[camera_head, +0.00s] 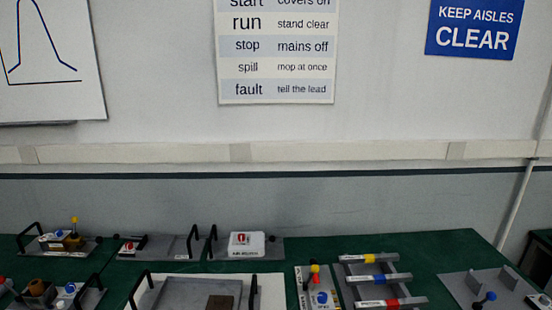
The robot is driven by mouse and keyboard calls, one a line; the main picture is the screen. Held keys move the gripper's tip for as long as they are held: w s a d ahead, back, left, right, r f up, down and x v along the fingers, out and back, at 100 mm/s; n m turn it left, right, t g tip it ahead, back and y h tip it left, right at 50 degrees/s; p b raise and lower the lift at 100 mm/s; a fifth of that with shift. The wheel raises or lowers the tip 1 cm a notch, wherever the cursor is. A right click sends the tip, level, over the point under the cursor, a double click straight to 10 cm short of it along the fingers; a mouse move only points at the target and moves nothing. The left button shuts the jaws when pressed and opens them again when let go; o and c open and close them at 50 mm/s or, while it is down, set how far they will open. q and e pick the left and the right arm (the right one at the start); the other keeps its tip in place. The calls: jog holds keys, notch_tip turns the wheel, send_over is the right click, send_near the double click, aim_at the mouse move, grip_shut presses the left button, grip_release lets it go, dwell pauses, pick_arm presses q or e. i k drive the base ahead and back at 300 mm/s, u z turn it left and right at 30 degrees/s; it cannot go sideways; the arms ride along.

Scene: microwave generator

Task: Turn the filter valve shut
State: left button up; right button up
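I cannot tell which fitting is the filter valve; the small labels are too blurred to read. Several candidates show. A yellow-topped post (74,226) stands on a brass-coloured block on the back left module. A blue knob (321,297) sits on a white panel at the front centre right, below a red and yellow knob (315,272). A blue ball-ended lever (490,297) stands on a grey plate at the right. Neither of my grippers is in view.
Modules with black handles crowd the green bench (440,245). A white box (238,245) with a red mark stands at back centre. A grey tray (190,292) is at front. A wall rises behind.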

aim_at(70, 288)
jog(key=u, duration=1.6)
jog(key=k, duration=0.35)
jog(key=u, duration=1.5)
jog(key=i, duration=1.25)
jog(key=z, duration=0.7)
